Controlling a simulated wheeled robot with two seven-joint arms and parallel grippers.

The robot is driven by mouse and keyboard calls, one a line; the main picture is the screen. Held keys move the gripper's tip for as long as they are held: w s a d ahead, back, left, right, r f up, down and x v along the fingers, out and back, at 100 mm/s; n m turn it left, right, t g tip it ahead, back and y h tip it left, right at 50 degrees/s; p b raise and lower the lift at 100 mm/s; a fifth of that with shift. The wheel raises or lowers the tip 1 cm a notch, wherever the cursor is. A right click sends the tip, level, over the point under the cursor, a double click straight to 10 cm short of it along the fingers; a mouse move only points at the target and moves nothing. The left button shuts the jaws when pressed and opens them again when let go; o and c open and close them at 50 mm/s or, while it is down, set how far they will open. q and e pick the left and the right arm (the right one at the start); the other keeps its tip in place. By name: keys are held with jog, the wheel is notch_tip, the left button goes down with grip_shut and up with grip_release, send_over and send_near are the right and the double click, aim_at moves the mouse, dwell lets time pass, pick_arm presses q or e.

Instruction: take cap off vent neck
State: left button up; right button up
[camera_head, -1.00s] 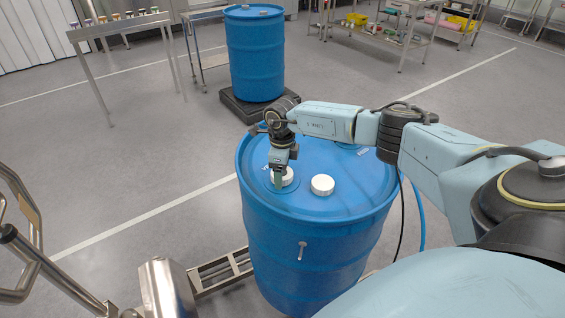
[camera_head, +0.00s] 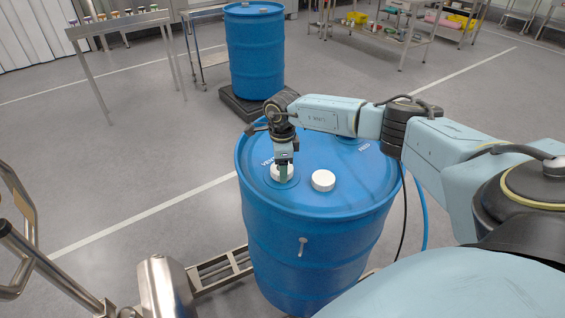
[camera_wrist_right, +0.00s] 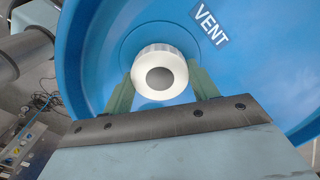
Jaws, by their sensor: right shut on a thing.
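A blue drum (camera_head: 320,245) stands in front of me with a white cap on its vent neck (camera_head: 275,172), beside the VENT label (camera_wrist_right: 209,24). My right gripper (camera_head: 283,178) reaches down onto this cap from above. In the right wrist view the two green fingers (camera_wrist_right: 160,84) are on either side of the white ribbed cap (camera_wrist_right: 160,51), shut on it. Whether the cap is clear of the neck cannot be told. My left gripper is not in view.
A second white cap (camera_head: 323,181) sits on the drum top close to the right of the gripper. Another blue drum (camera_head: 254,60) stands on a dark base behind. A steel table (camera_head: 120,25) is at back left, shelves (camera_head: 405,22) at back right. Metal rails (camera_head: 25,240) rise at the left.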

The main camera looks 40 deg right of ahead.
jog(key=shift+n, duration=0.7)
jog(key=shift+b, duration=0.3)
jog(key=shift+f+n+b, duration=0.1)
jog(key=shift+n+b, duration=0.4)
jog(key=shift+n, duration=0.6)
jog(key=shift+r, duration=0.2)
jog(key=shift+r+p, duration=0.2)
jog(key=shift+p, duration=0.15)
jog(key=shift+r+p, duration=0.65)
jog(key=shift+r, duration=0.25)
jog(key=shift+r, duration=0.2)
